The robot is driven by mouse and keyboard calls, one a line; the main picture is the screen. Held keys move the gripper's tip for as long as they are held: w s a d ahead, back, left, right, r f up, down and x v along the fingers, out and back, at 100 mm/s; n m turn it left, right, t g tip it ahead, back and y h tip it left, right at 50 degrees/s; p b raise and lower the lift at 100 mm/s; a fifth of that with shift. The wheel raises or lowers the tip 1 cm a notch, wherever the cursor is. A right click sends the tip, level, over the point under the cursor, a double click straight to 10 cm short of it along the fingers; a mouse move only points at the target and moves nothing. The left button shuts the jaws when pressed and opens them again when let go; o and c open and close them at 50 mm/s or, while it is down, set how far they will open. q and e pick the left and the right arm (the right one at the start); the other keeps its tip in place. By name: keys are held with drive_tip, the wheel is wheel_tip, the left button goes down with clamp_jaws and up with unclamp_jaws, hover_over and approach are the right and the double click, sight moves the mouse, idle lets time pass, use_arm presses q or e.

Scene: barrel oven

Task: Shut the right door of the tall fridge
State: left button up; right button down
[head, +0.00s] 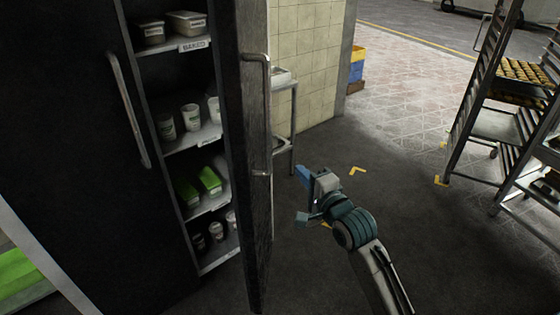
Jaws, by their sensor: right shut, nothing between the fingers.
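The tall dark fridge (75,110) stands at the left of the head view. Its right door (233,60) is open, swung out toward me, and is seen nearly edge-on. The door's long metal handle (267,120) is on its right side. Shelves with tubs, cups and green packs show in the opening. The left door is shut, with its own metal handle (128,110). My right gripper (301,195) is to the right of the open door, apart from it, over the dark floor. It is shut and empty. My left gripper is not in view.
A metal rack (495,75) with trays of baked goods stands at the right. A small metal table (290,105) stands behind the open door by the tiled wall. Yellow and blue crates (356,70) sit at the wall's end. Floor between door and rack is clear, with yellow corner marks.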

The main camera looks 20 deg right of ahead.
drive_tip(key=w+a+p, duration=0.1)
drive_tip(key=w+a, duration=0.2)
drive_tip(key=w, duration=0.3)
drive_tip(key=shift+a+p, duration=0.3)
drive_tip(key=shift+a, duration=0.1)
